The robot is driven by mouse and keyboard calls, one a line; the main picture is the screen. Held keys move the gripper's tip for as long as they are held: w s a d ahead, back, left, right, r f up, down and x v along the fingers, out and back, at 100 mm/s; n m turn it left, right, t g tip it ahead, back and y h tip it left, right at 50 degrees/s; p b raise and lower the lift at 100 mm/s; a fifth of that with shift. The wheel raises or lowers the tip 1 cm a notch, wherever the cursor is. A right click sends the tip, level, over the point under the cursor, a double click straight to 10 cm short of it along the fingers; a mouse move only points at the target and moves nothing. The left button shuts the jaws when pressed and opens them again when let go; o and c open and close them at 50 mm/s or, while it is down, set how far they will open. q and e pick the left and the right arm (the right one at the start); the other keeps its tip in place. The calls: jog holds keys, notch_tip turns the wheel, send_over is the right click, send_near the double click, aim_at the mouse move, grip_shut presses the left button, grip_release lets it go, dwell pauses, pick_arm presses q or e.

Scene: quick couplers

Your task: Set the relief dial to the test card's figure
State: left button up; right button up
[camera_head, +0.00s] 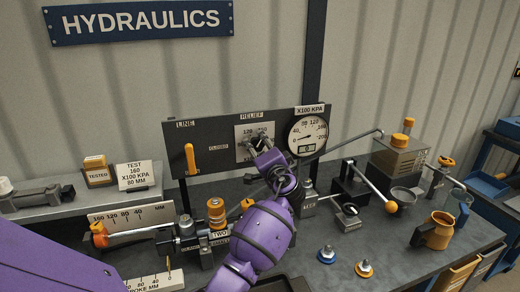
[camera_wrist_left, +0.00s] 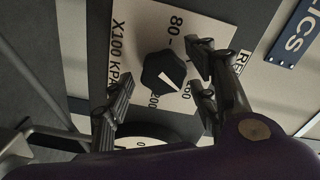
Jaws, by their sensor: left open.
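The relief dial is a black knob with a white pointer mark (camera_wrist_left: 162,70) on a white scale plate (camera_wrist_left: 128,35) marked X100 KPA; the plate also shows under the RELIEF label in the head view (camera_head: 242,131). In the left wrist view the pointer aims at the lower right, close to the 160 figure. My left gripper (camera_head: 258,146) is at the dial. The test card (camera_head: 138,175) reads TEST 160 X100 KPA 80 MM. My right gripper is out of view.
A round gauge (camera_head: 307,135) sits right of the dial on the dark panel (camera_head: 215,175), its needle low. An orange LINE lever (camera_head: 190,159) is at the panel's left. Couplers and a cylinder crowd the bench below; an orange jug (camera_head: 437,231) stands at the right.

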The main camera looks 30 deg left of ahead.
pick_arm(q)
jog(key=v, duration=1.1)
jog(key=shift+s+d, duration=0.2)
jog(key=shift+d, duration=0.15)
